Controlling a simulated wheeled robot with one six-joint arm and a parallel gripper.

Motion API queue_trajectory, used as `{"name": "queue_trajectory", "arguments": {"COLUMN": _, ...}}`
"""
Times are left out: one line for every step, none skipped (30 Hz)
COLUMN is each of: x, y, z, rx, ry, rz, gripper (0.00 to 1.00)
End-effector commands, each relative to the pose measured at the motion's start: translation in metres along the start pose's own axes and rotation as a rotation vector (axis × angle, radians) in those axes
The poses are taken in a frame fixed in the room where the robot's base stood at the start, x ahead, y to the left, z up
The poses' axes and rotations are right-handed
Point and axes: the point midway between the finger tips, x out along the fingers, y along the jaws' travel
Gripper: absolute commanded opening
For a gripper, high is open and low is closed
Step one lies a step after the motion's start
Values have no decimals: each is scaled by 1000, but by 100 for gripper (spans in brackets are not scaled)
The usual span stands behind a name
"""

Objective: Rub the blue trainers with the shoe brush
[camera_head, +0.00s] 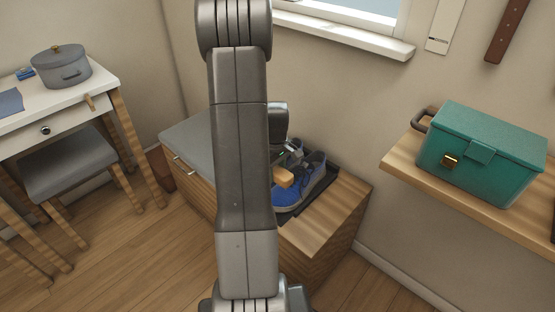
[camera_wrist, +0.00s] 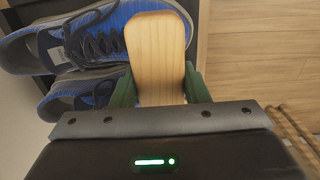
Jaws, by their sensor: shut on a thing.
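The blue trainers (camera_head: 312,182) sit side by side on a dark tray on the wooden bench, partly hidden by my arm. They also show in the wrist view (camera_wrist: 92,40), with dark laces and grey soles. My gripper (camera_wrist: 158,88) is shut on the shoe brush (camera_wrist: 157,45), a pale wooden block pointing away from the wrist. In the head view the brush (camera_head: 284,178) is over the trainers. Its underside is hidden, so I cannot tell whether it touches them.
The dark tray (camera_head: 325,197) lies on the wooden bench (camera_head: 345,206), with a grey cushion (camera_head: 188,141) at left. A teal box (camera_head: 485,155) stands on a wall shelf (camera_head: 402,163) at right. A white table (camera_head: 90,87) and a grey stool (camera_head: 68,160) stand at left.

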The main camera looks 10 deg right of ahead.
Motion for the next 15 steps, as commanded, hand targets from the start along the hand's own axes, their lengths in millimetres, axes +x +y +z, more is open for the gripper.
{"name": "queue_trajectory", "arguments": {"x": -9, "y": -1, "z": -1, "rx": 0, "ry": 0, "rz": 0, "gripper": 16}}
{"name": "queue_trajectory", "arguments": {"x": -11, "y": -2, "z": -1, "rx": 0, "ry": 0, "rz": 0, "gripper": 16}}
{"name": "queue_trajectory", "arguments": {"x": -15, "y": -2, "z": -2, "rx": 1, "ry": 0, "rz": 1, "gripper": 16}}
{"name": "queue_trajectory", "arguments": {"x": -18, "y": -3, "z": -2, "rx": 1, "ry": 1, "rz": 1, "gripper": 16}}
{"name": "queue_trajectory", "arguments": {"x": -20, "y": -3, "z": -2, "rx": 2, "ry": 1, "rz": 1, "gripper": 16}}
{"name": "queue_trajectory", "arguments": {"x": -24, "y": -4, "z": -3, "rx": 2, "ry": 1, "rz": 1, "gripper": 16}}
{"name": "queue_trajectory", "arguments": {"x": -26, "y": -4, "z": -3, "rx": 2, "ry": 1, "rz": 1, "gripper": 16}}
{"name": "queue_trajectory", "arguments": {"x": -27, "y": -4, "z": -4, "rx": 3, "ry": 1, "rz": 1, "gripper": 16}}
{"name": "queue_trajectory", "arguments": {"x": -29, "y": -5, "z": -4, "rx": 3, "ry": 1, "rz": 1, "gripper": 16}}
{"name": "queue_trajectory", "arguments": {"x": -29, "y": -5, "z": -4, "rx": 3, "ry": 1, "rz": 1, "gripper": 16}}
{"name": "queue_trajectory", "arguments": {"x": -30, "y": -5, "z": -4, "rx": 3, "ry": 1, "rz": 1, "gripper": 16}}
{"name": "queue_trajectory", "arguments": {"x": -30, "y": -6, "z": -4, "rx": 3, "ry": 1, "rz": 1, "gripper": 16}}
{"name": "queue_trajectory", "arguments": {"x": -30, "y": -6, "z": -4, "rx": 3, "ry": 1, "rz": 1, "gripper": 16}}
{"name": "queue_trajectory", "arguments": {"x": -29, "y": -6, "z": -4, "rx": 3, "ry": 1, "rz": 1, "gripper": 16}}
{"name": "queue_trajectory", "arguments": {"x": -29, "y": -6, "z": -4, "rx": 3, "ry": 1, "rz": 1, "gripper": 16}}
